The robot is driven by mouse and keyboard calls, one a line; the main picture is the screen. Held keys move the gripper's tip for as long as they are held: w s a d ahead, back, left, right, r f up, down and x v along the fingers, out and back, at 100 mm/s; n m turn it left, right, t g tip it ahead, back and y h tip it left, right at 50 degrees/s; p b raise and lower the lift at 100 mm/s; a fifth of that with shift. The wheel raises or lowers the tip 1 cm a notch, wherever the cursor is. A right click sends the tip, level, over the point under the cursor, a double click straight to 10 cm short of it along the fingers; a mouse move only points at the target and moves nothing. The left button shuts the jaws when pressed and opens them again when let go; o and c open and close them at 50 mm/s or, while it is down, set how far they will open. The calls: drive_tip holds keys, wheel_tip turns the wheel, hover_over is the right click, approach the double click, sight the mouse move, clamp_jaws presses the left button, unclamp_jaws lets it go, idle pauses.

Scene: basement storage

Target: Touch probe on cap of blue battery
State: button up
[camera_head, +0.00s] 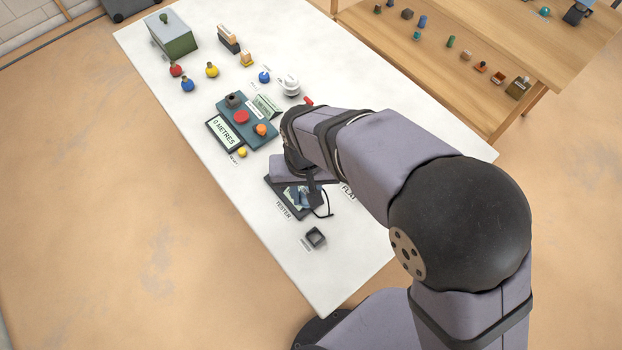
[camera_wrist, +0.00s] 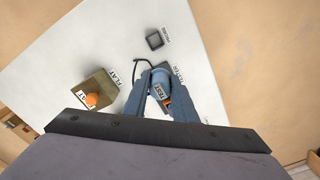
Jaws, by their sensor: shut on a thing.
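My gripper (camera_wrist: 158,90) is shut over the dark tester (camera_wrist: 181,84), with its fingers pointing down. A black cable (camera_wrist: 137,69) curls up to the fingers, and the probe they hold is mostly hidden. A rounded blue shape, seemingly the blue battery (camera_wrist: 160,74), shows between the fingertips by a white TEST label. I cannot tell whether the probe touches its cap. In the head view the tester (camera_head: 280,198) lies partly under my gripper, with its cable (camera_head: 327,208) at the right.
An empty black square holder (camera_wrist: 155,41) stands beyond the tester. A box marked FLAT (camera_wrist: 106,85) holds an orange-topped item (camera_wrist: 92,100). A teal control panel (camera_head: 247,120) and several small coloured items are farther along the white table (camera_head: 245,207). A wooden shelf (camera_head: 440,75) stands behind.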

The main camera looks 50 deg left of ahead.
drive_tip(key=w+a+p, duration=0.2)
drive_tip(key=w+a, duration=0.1)
drive_tip(key=a, duration=1.2)
drive_tip(key=shift+a, duration=0.3)
drive_tip(key=shift+w, duration=0.15)
drive_tip(key=shift+f, duration=0.15)
drive_tip(key=shift+f+b, duration=1.55)
drive_tip(key=shift+f, duration=1.3)
drive_tip(key=shift+d+f+b, duration=0.1)
drive_tip(key=shift+f+b, duration=0.45)
drive_tip(key=shift+f, duration=0.05)
drive_tip(key=shift+r, duration=0.1)
wheel_tip(320, 180, up, 7)
drive_tip(key=p, duration=0.4)
idle(0.7)
